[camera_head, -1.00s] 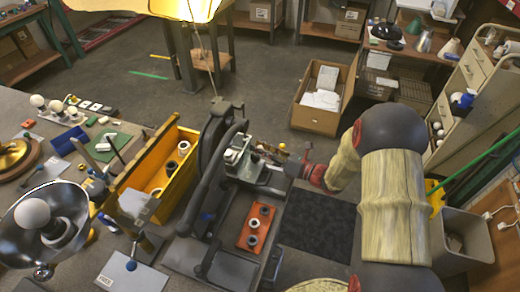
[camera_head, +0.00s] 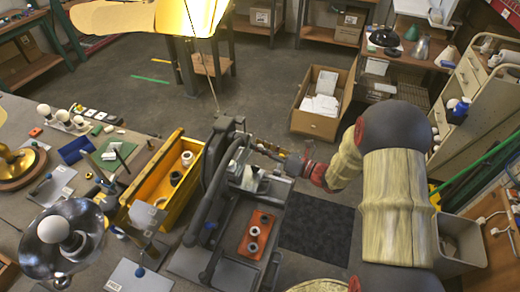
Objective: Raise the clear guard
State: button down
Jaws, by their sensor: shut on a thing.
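A dark machine (camera_head: 216,170) with a thick curved bar stands at the front middle of the bench. The clear guard (camera_head: 250,179) is at the machine's right side, small and pale, and hard to make out against the metal behind it. My gripper (camera_head: 281,161) reaches in from the right and is shut at the guard's edge. The fingertips are small and partly lost against the machine, so the exact grip is unclear. An orange-red block (camera_head: 256,234) with dark and pale rings lies on the machine's tray in front of the guard.
A yellow bin (camera_head: 150,172) with rings in it stands left of the machine. A chrome lamp head with a bulb (camera_head: 62,238) is at the lower left. A dark mat (camera_head: 318,228) lies right of the tray. A cardboard box (camera_head: 318,121) stands on the floor behind.

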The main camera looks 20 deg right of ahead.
notch_tip(320, 180, up, 4)
jog(key=shift+f+p, duration=0.25)
jog(key=shift+p, duration=0.65)
jog(key=shift+w+d, duration=0.1)
jog(key=c, duration=2)
grip_release()
jog(key=shift+o, duration=0.2)
jog(key=shift+f, duration=0.1)
jog(key=v, duration=1.2)
